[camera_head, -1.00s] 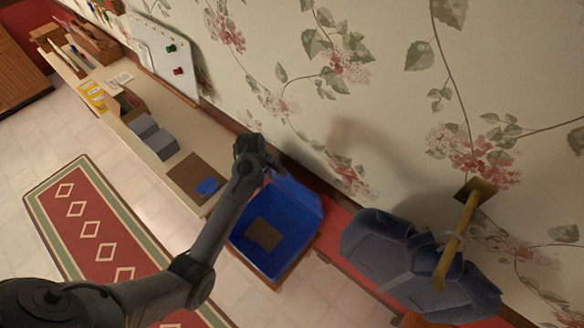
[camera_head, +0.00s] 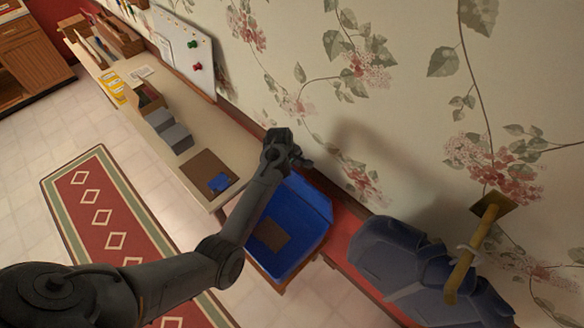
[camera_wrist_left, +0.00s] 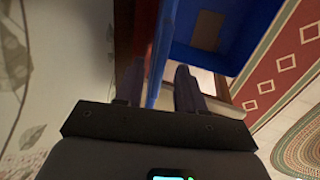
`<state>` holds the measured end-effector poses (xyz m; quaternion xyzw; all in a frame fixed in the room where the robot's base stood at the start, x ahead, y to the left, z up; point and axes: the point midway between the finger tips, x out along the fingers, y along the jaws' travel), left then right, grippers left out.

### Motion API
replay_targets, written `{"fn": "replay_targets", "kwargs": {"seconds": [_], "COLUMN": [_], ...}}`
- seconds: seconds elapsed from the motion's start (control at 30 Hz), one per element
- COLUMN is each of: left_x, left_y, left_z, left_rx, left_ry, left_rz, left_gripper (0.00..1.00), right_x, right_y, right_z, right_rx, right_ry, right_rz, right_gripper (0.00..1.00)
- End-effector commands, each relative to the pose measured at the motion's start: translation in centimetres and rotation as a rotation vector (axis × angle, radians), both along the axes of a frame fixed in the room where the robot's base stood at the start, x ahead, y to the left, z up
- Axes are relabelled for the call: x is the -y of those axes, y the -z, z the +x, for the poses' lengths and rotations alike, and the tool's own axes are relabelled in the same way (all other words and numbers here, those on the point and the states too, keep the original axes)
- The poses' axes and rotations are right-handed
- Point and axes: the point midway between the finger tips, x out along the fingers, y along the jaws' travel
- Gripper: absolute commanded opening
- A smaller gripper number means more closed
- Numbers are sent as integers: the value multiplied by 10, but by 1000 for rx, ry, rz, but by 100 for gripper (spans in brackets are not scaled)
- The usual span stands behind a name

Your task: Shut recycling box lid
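In the left wrist view, the two fingers of my left gripper (camera_wrist_left: 158,88) are spread apart. The lid's thin blue edge (camera_wrist_left: 160,55) shows between them, with no clear grip. The open box (camera_wrist_left: 235,30) lies beyond the fingers. My right gripper is not in view.
A long bench (camera_head: 212,140) with grey boxes and a brown board runs along the wall left of the box. Blue-grey clothing (camera_head: 400,265) hangs on a wooden wall hook (camera_head: 470,250) to the right. A red patterned rug (camera_head: 100,215) covers open floor.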

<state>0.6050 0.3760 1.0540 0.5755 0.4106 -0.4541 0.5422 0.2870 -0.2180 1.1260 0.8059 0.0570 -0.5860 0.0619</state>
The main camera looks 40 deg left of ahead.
Motion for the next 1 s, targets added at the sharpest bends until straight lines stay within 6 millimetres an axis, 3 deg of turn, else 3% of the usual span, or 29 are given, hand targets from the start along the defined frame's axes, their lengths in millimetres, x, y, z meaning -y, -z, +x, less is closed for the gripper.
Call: {"fn": "replay_targets", "kwargs": {"seconds": [0.17, 0.47, 0.5, 0.73, 1.0], "left_x": [1, 1, 1, 1, 1], "left_y": [11, 13, 13, 13, 13], "left_z": [3, 4, 4, 3, 3], "left_rx": [1, 2, 2, 1, 1], "left_ry": [0, 1, 1, 0, 0], "left_rz": [-1, 0, 0, 0, 0], "left_gripper": [38, 38, 37, 2, 0], "right_x": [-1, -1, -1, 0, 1], "right_y": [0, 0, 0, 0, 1], "right_z": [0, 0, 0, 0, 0], "right_rx": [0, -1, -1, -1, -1], "right_ry": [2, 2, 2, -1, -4], "right_rz": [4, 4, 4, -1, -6], "right_gripper": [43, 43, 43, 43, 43]}}
